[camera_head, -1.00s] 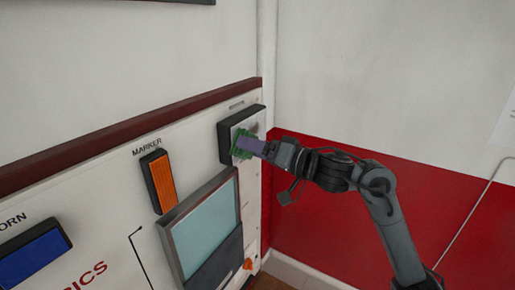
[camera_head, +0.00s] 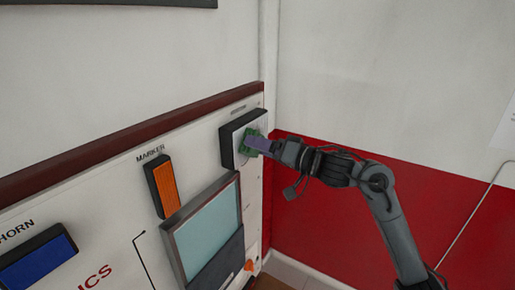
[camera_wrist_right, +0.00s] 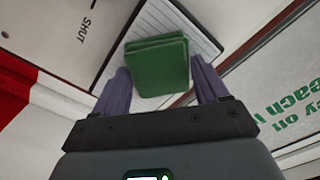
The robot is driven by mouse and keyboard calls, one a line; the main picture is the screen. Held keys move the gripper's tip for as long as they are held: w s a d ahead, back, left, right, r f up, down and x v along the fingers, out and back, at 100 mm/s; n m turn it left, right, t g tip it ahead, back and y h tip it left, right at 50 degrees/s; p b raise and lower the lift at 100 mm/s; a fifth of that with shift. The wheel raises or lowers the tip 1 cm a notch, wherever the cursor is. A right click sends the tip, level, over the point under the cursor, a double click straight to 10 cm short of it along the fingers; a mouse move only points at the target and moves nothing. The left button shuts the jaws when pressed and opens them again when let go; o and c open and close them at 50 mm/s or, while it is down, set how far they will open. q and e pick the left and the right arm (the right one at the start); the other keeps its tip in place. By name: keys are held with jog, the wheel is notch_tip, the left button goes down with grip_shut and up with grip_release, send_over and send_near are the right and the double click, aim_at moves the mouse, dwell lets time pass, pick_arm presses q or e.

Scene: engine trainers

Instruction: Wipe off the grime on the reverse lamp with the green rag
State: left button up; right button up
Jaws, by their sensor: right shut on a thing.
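The reverse lamp (camera_head: 228,150) is a white panel in a black frame, high at the right end of the board. Its ribbed white face (camera_wrist_right: 205,38) fills the upper middle of the right wrist view. My right gripper (camera_head: 256,146) is shut on the folded green rag (camera_head: 247,140); in the right wrist view the rag (camera_wrist_right: 157,66) sits between its two purple fingers. The rag is against or just in front of the lamp face; I cannot tell if it touches. The rag and gripper hide part of the lamp, and I see no clear grime. My left gripper is not in view.
An orange marker lamp (camera_head: 165,185) and a blue horn lamp (camera_head: 38,260) are to the left on the board. A framed screen (camera_head: 207,235) stands below the reverse lamp. A red and white wall (camera_head: 350,90) is behind my right arm.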

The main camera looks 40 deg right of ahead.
aim_at(249, 152)
jog(key=shift+w+d+p, duration=0.5)
jog(key=shift+d+p, duration=0.1)
jog(key=shift+d, duration=0.75)
jog(key=shift+w+d+p, duration=0.45)
jog(key=shift+d+p, duration=0.15)
jog(key=shift+d, duration=0.7)
jog(key=shift+w+d+p, duration=0.5)
jog(key=shift+d+p, duration=0.1)
jog(key=shift+d, duration=0.75)
jog(key=shift+w+r+p, duration=0.1)
jog(key=shift+p, duration=0.3)
jog(key=shift+s+a+p, duration=0.55)
jog(key=shift+s+a, duration=0.1)
jog(key=shift+a, duration=1.25)
jog(key=shift+s+a+p, duration=0.5)
jog(key=shift+s+a, duration=0.2)
jog(key=shift+a, duration=1.15)
jog(key=shift+s+a+p, duration=0.55)
jog(key=shift+s+a, duration=0.1)
jog(key=shift+a, duration=1.25)
jog(key=shift+v, duration=2.95)
